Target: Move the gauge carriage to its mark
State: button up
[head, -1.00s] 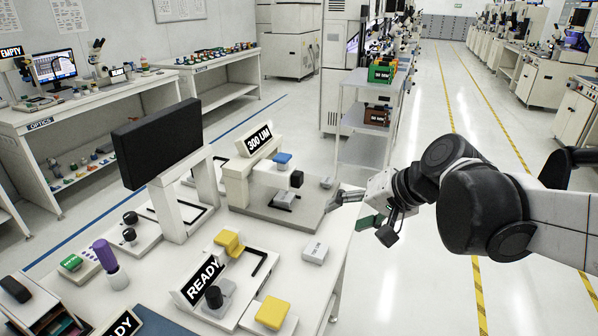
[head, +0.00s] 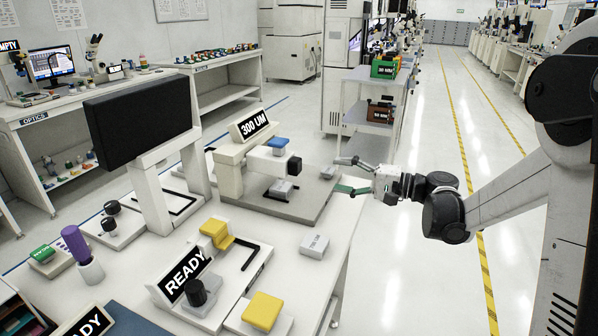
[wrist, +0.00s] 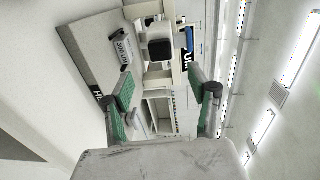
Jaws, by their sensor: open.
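The gauge station stands on the table with a "300 UM" sign (head: 254,125) on a cream post (head: 229,172). What looks like the gauge carriage, a white block (head: 265,162) with a blue cap (head: 277,143) and a black knob (head: 294,164), sits in front of the post above a grey plate (head: 325,193). A small grey block (head: 281,190) lies under it. My gripper (head: 342,174) is open and empty, right of the knob and apart from it. In the wrist view the dark knob face (wrist: 160,49) shows ahead, between and beyond the open fingers (wrist: 164,88). I cannot make out the mark.
A small labelled grey block (head: 314,245) lies near the table's right edge. A "READY" fixture (head: 184,274) with yellow blocks stands in front, and a black monitor (head: 142,116) at left. A shelf cart (head: 376,100) stands behind. The aisle to the right is free.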

aim_at(300, 167)
jog(key=x, duration=0.4)
jog(key=b+x, duration=0.1)
jog(key=x, duration=0.4)
jog(key=b+x, duration=0.1)
jog(key=x, duration=0.3)
jog(key=shift+w+a, duration=0.1)
jog(key=shift+w, duration=0.4)
jog(key=shift+c, duration=0.2)
